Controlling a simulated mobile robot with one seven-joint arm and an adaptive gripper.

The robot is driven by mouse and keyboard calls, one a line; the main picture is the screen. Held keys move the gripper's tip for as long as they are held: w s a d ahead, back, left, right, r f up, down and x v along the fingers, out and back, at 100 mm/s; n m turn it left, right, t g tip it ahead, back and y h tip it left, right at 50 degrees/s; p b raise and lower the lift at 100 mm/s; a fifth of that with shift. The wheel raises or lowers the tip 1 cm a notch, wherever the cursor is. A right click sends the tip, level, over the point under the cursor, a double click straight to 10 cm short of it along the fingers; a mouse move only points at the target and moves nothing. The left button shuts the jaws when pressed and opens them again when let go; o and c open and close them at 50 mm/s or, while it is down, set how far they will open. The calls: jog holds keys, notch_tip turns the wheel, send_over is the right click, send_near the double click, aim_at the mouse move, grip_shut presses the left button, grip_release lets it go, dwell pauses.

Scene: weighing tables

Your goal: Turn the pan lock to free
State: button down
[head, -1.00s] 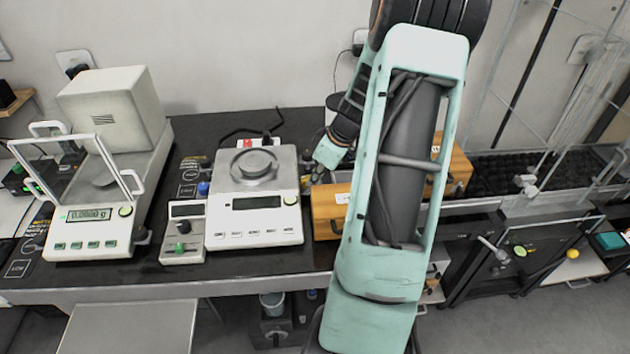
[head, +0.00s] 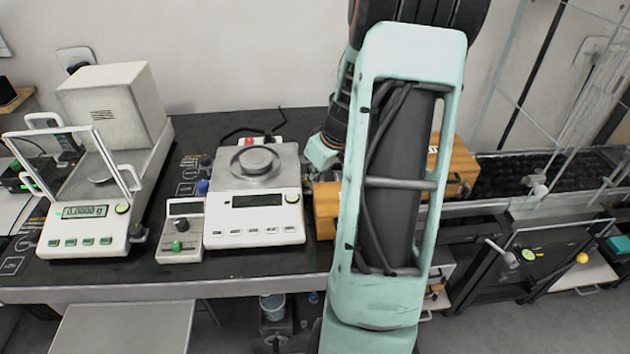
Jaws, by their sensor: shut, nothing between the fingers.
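The middle balance (head: 254,216) is white with a grey top and a round pan (head: 255,161).
A control box (head: 181,231) with a green knob stands left of the middle balance, beside a blue knob (head: 203,187). A second balance (head: 89,232) with an open glass door frame is at far left. A wooden box (head: 325,208) stands right, partly behind my arm.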

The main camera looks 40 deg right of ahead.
jog(key=shift+w+a+m+h, duration=0.1)
jog(key=shift+a+m+h, duration=0.15)
jog(key=shift+m, duration=0.5)
jog(key=shift+w+a+m+h, duration=0.15)
jog(key=shift+m+h, duration=0.1)
jog(key=shift+m, duration=0.5)
jog(key=shift+a+b, duration=0.25)
jog(key=shift+b, duration=0.7)
jog(key=shift+w+d, duration=0.1)
dwell(1.1)
jog(key=shift+w+d+r+b, duration=0.15)
jog(key=shift+d+b, duration=0.2)
jog(key=shift+d, duration=0.4)
jog(key=shift+d+r, duration=0.1)
jog(key=shift+r, duration=0.2)
jog(key=a+v, duration=0.1)
jog(key=v, duration=1)
jog(key=shift+m, duration=0.4)
jog(key=p+x, duration=0.1)
jog(key=x, duration=0.2)
jog(key=p+x, duration=0.2)
jog(key=x, duration=0.2)
jog(key=p+x, duration=0.2)
jog(key=x, duration=0.2)
jog(key=shift+s+a+f, duration=0.25)
jog(key=shift+s+f, duration=0.05)
jog(key=shift+f, duration=0.1)
